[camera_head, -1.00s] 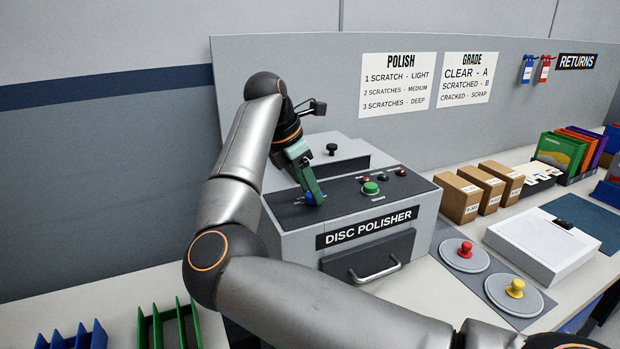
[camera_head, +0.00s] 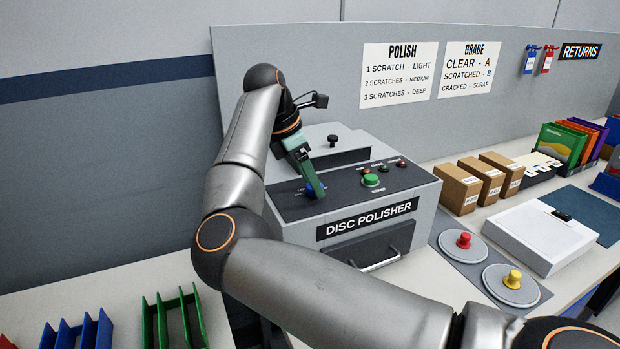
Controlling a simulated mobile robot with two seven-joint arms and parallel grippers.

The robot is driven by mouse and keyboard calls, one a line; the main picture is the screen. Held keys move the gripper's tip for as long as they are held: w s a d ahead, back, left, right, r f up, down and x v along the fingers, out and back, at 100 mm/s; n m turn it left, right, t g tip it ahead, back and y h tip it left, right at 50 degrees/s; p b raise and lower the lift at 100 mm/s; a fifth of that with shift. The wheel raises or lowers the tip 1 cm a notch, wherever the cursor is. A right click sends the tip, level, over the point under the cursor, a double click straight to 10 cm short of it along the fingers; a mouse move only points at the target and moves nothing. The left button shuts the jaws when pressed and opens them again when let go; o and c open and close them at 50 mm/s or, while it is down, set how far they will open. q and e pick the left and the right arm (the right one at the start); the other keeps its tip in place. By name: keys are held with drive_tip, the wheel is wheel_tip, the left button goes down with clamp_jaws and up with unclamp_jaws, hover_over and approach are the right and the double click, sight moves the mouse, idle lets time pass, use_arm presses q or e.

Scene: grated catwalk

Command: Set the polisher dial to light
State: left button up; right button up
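The disc polisher (camera_head: 345,237) is a grey box with a dark sloped top panel. A small blue part (camera_head: 307,187), apparently the dial, shows on the left of that panel, mostly hidden by my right gripper. The dial's pointer and markings cannot be read. My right gripper (camera_head: 314,190) points down at the panel, its green finger in front of the blue part. I cannot tell whether it touches or holds the dial, or how far its fingers are apart. My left gripper is out of view. A polish sign (camera_head: 399,76) reads "1 scratch - light".
A green start button (camera_head: 371,180) and small lights sit right of my gripper. A black knob (camera_head: 333,140) stands on the lid behind. Cardboard boxes (camera_head: 458,190), a white device (camera_head: 538,240) and two round pads with red (camera_head: 464,240) and yellow knobs are right of the polisher.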

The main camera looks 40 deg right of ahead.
drive_tip(key=shift+o, duration=0.7)
drive_tip(key=v, duration=1.2)
drive_tip(key=shift+r+p, duration=0.3)
drive_tip(key=shift+p, duration=0.05)
